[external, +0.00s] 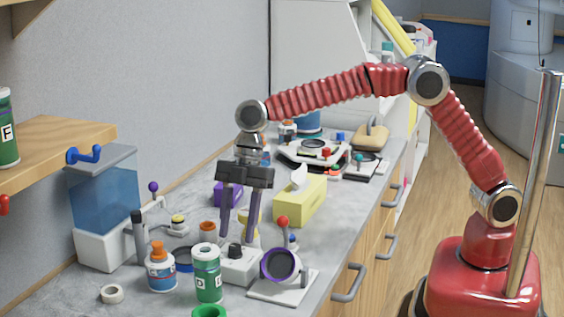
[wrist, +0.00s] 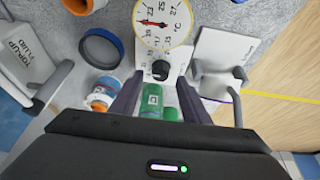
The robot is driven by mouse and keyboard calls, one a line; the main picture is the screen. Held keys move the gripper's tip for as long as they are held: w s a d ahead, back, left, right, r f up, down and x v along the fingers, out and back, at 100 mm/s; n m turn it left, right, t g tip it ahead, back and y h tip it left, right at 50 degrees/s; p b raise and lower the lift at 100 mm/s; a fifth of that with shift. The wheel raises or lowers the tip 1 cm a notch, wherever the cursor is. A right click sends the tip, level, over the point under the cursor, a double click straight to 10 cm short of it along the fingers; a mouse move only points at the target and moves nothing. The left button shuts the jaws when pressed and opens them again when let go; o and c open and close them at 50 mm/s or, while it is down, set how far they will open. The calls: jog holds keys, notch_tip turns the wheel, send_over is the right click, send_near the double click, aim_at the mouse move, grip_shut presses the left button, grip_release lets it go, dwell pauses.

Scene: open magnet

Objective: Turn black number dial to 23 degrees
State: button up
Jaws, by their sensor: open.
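The black number dial (external: 235,251) sits on a small white box (external: 240,267) on the counter. My gripper (external: 237,238) points down over it, open, one finger on each side of the dial. In the wrist view the dial (wrist: 160,70) shows between the fingertips (wrist: 159,77); I cannot tell whether they touch it. Small numbers ring the dial, too small to read its setting. Behind it, a round yellow-rimmed gauge (wrist: 162,22) marked in °C has a red needle pointing left. The external view mostly hides this gauge behind the finger.
A white stand with a purple ring (external: 279,265) is close on the right. A yellow tissue box (external: 300,202) stands behind.

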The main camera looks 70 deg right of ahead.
aim_at(235, 246)
jog(key=shift+x, duration=1.6)
jog(key=shift+c, duration=0.7)
jog(key=shift+r, duration=0.1)
jog(key=c, duration=0.9)
